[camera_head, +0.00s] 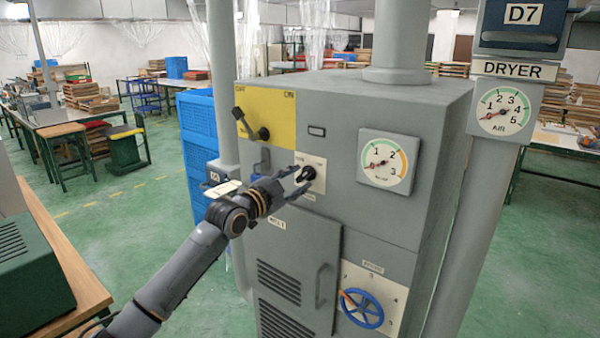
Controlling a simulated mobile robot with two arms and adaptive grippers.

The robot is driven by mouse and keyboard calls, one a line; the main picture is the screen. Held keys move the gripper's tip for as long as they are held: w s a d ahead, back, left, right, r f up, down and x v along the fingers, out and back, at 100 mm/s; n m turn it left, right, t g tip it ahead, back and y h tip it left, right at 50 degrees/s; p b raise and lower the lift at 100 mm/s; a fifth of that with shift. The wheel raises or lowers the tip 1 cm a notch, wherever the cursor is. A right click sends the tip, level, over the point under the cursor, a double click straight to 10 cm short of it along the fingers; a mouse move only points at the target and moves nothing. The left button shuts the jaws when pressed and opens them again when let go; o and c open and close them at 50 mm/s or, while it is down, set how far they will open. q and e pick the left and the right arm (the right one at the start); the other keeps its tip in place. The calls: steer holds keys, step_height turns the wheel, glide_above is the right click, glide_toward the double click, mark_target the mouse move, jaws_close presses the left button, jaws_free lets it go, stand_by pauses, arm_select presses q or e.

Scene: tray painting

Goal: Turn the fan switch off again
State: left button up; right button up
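A small black rotary switch (308,173) sits on a pale plate (318,166) on the front of the grey cabinet; the plate's lettering is too small to read, so I cannot tell for sure that it is the fan switch. My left gripper (301,181) is at this switch, its fingers apart, with the tips close to the knob. I cannot tell whether they touch it. A yellow panel (275,108) marked OFF and ON is above left, with a black lever (247,124) tilted toward the OFF side. My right gripper is not in view.
The grey cabinet (436,135) also carries a round gauge (386,161), a blue handwheel (361,308) and a door handle (321,286). A DRYER post with an air gauge (503,111) stands right. Blue crates (197,113) stand behind left. Green floor is open further left.

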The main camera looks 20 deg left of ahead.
arm_select(q)
steer(key=shift+x, duration=0.85)
jaws_close()
